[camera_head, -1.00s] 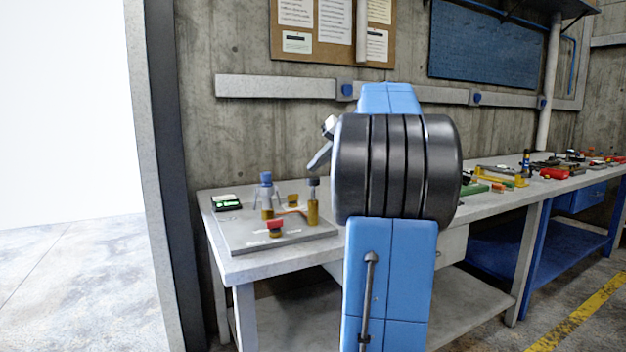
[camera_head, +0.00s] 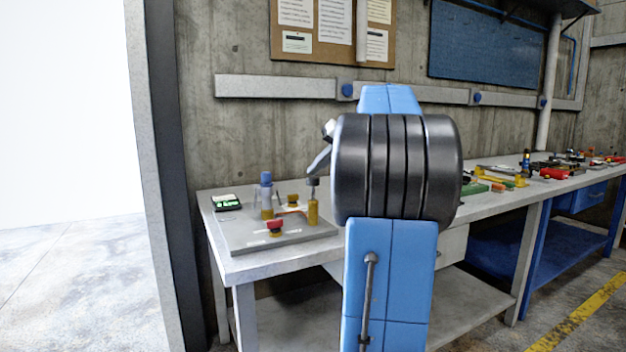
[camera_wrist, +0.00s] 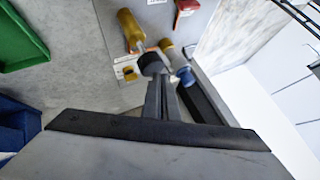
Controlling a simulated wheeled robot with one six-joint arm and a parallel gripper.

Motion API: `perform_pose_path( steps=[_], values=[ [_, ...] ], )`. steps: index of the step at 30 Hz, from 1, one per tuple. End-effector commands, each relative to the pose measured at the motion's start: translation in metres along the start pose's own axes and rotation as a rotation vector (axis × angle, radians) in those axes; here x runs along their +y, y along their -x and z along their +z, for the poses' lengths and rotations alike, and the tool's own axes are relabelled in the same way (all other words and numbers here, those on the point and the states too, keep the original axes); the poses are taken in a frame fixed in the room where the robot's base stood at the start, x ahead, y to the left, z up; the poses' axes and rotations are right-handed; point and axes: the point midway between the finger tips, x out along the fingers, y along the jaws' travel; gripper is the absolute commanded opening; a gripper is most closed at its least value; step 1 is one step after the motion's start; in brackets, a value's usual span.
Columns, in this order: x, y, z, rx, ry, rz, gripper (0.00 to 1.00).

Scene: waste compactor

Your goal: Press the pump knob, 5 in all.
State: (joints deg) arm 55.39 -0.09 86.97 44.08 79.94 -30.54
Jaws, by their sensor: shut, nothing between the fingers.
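The pump knob (camera_head: 313,182) is a dark cap on an upright brass post (camera_head: 313,212) on a grey plate at the left end of the bench. In the wrist view the black knob (camera_wrist: 150,63) sits at the end of the brass post (camera_wrist: 130,28). My gripper (camera_head: 317,168) is shut and empty, its tips pointing down just over the knob. In the wrist view the closed fingers (camera_wrist: 158,84) overlap the knob's near edge; I cannot tell whether they touch it. The knob looks raised on its post.
A blue-capped clear cylinder (camera_head: 266,190) stands left of the post. A small box with a green display (camera_head: 226,202) sits at the back left. Tools lie along the bench to the right.

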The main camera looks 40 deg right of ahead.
Motion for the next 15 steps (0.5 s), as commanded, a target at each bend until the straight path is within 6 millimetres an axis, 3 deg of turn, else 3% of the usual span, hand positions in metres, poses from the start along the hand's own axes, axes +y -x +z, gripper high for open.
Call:
perform_pose_path(
  steps=[15],
  values=[
    [0.0027,-0.0037,0.0027,0.0,0.0,0.0,0.0]
  ],
)
